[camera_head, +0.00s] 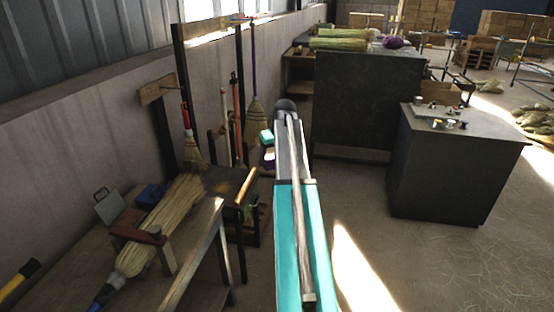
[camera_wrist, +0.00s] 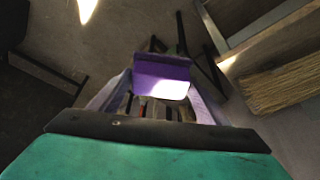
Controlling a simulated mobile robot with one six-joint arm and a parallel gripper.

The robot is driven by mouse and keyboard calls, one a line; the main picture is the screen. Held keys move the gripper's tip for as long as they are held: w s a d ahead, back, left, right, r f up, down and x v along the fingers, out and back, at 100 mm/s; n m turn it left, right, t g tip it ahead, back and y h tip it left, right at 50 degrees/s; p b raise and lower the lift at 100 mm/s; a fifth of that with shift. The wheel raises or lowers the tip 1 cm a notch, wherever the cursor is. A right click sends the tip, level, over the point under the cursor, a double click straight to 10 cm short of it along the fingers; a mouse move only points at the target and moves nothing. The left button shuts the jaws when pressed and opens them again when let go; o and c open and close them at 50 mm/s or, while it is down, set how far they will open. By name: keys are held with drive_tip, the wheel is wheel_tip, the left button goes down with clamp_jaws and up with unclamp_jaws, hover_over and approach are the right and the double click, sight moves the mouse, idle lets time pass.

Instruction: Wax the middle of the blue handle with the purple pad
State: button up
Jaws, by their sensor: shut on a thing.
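The purple pad (camera_wrist: 161,77) is between the two fingers of my gripper (camera_wrist: 160,95) in the wrist view, and the gripper is shut on it. In the head view my gripper (camera_head: 268,148) is at the far end of my arm, partly hidden by it, with a bit of the pad (camera_head: 269,158) showing. The blue handle (camera_head: 107,288) shows only as a short piece at the lower left, below a straw broom head (camera_head: 160,225) on the workbench. The rest of it runs out of the picture. The pad is well apart from the handle, beyond the bench's right side.
A yellow and black handle (camera_head: 20,277) lies at the left edge. Brooms (camera_head: 190,150) stand along the wall. A dark cabinet (camera_head: 450,165) stands at right. Open floor (camera_head: 430,265) lies right of my arm.

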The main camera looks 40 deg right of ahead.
drive_tip(key=w+a+r+n, duration=0.2)
drive_tip(key=a, duration=2.4)
drive_tip(key=w+a+r+n+y, duration=0.1)
drive_tip(key=a+r+n, duration=0.1)
drive_tip(key=a, duration=2.4)
drive_tip(key=shift+w+a+y+b, duration=0.3)
drive_tip(key=shift+w+a, duration=0.05)
drive_tip(key=shift+a, duration=0.05)
drive_tip(key=shift+a, duration=0.1)
